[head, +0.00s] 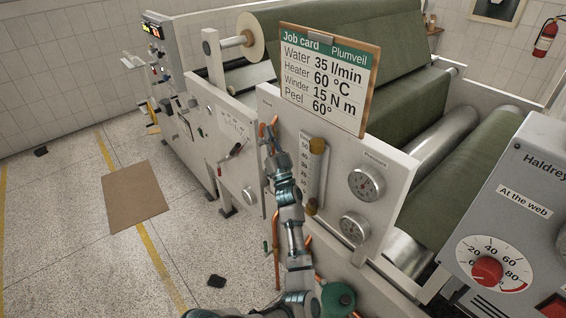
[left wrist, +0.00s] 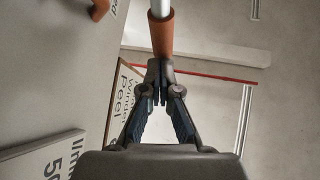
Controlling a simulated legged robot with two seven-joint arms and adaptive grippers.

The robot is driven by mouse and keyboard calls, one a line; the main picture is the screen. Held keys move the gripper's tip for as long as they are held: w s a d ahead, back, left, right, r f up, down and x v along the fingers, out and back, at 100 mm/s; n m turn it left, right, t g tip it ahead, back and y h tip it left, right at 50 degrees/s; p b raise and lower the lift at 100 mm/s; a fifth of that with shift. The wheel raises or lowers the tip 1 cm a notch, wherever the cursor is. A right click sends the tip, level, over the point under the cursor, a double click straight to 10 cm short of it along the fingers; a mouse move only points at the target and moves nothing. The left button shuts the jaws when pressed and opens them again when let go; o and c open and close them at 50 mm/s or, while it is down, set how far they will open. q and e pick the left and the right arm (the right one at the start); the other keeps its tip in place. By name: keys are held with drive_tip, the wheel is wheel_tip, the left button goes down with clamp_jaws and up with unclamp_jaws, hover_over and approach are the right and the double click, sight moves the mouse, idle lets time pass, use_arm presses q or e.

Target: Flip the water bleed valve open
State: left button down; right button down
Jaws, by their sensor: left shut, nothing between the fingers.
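My left gripper (head: 270,138) is raised in front of the cream machine panel, left of the flow gauge (head: 309,172). In the left wrist view the left gripper (left wrist: 160,72) is shut and empty. A metal rod with an orange sleeve (left wrist: 160,35) stands just beyond its fingertips; I cannot tell whether they touch. In the head view an orange piece (head: 275,121) shows at the fingertips, with another orange part (head: 262,130) beside it. Neither is labelled as the water bleed valve. My right gripper is not in view.
The job card (head: 328,82) hangs above the panel, close to the gripper. Two dials (head: 367,182) sit right of the gauge. A grey box with a red knob (head: 487,271) stands at right. A brown mat (head: 136,195) lies on open floor at left.

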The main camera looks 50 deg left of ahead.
use_arm(q)
drive_tip(key=a, duration=0.3)
drive_tip(key=shift+f, duration=0.15)
drive_tip(key=shift+w+d+r+p, duration=0.15)
drive_tip(key=shift+d+r+p, duration=0.1)
drive_tip(key=shift+p, duration=0.1)
drive_tip(key=shift+a, duration=0.1)
